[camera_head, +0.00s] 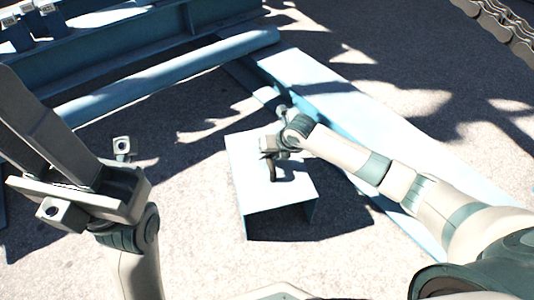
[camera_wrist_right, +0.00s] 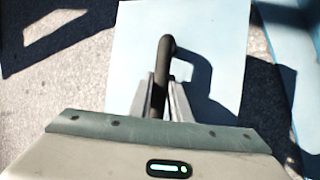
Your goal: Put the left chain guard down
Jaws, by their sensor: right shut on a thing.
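A long, dark grey angled panel (camera_head: 45,130), which looks like the left chain guard, is at the left of the head view, raised close to the camera. My left gripper (camera_head: 125,190) is at its lower end, and its fingers are hidden or too dark to make out. My right gripper (camera_head: 268,150) is over a small pale-blue stand (camera_head: 255,195). It is shut on a dark bent rod (camera_head: 272,170). In the right wrist view the rod (camera_wrist_right: 163,65) sits between the two fingers (camera_wrist_right: 159,98), its bent end against the stand's pale top.
A long pale-blue beam (camera_head: 350,110) runs diagonally behind the stand, and a blue pipe (camera_head: 180,75) and frame lie at upper left. A small block with a hole (camera_head: 121,145) shows near my left gripper. A chain (camera_head: 500,22) is at top right.

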